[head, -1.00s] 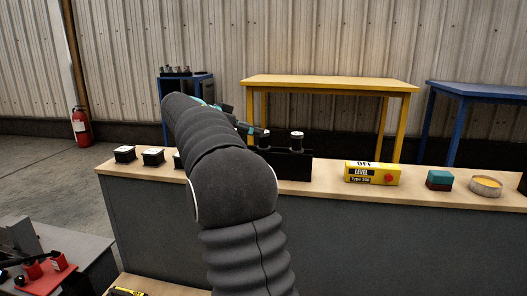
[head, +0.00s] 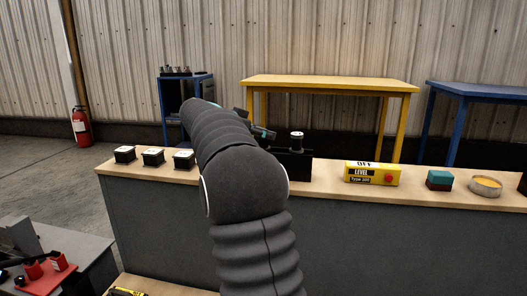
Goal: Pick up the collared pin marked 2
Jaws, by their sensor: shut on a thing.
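A collared pin (head: 297,141) with a pale top stands upright in a black rack (head: 294,166) on the bench; its mark is too small to read. My gripper (head: 264,133) is at the left end of this rack, partly hidden by my arm. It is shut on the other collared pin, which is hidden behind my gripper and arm. I cannot read a 2 on either pin, nor tell whether the held pin is clear of the rack.
Black blocks with white tops (head: 153,156) stand left on the bench (head: 330,188). Right of the rack are a yellow level box (head: 371,174), a teal and red block (head: 439,180) and a round tin (head: 486,186). Yellow (head: 330,84) and blue (head: 480,92) tables stand behind.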

